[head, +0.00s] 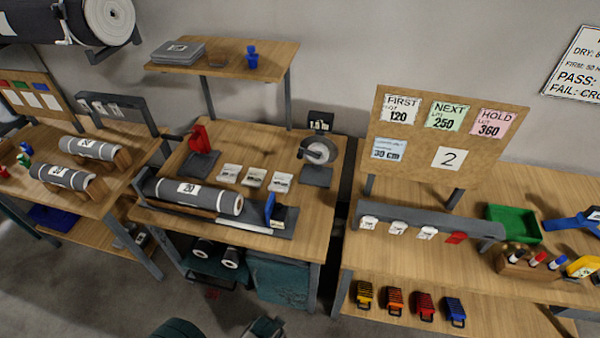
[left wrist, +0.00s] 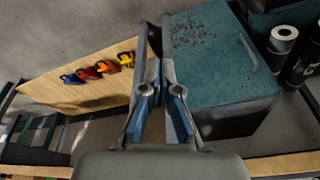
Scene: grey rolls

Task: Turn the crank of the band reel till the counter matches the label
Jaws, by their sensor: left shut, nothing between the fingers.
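The band reel (head: 318,151) stands at the back right of the middle bench, a grey disc with a pale crank-like bar across its face. A small dark counter (head: 320,122) with light digits is behind it; I cannot read the digits surely. A grey roll (head: 205,196) with a label reading 20 (head: 188,188) lies in a cradle at the bench front. My left gripper (left wrist: 158,82) is shut and empty in the left wrist view, away from the reel, with a teal box and a shelf beyond it. My right gripper is not in view.
Three small white cards (head: 254,178), a red device (head: 199,138) and a blue-and-black device (head: 278,213) are on the middle bench (head: 240,143). A raised shelf (head: 222,60) stands behind. A card board (head: 400,156) is at right. A teal box (head: 278,281) is below.

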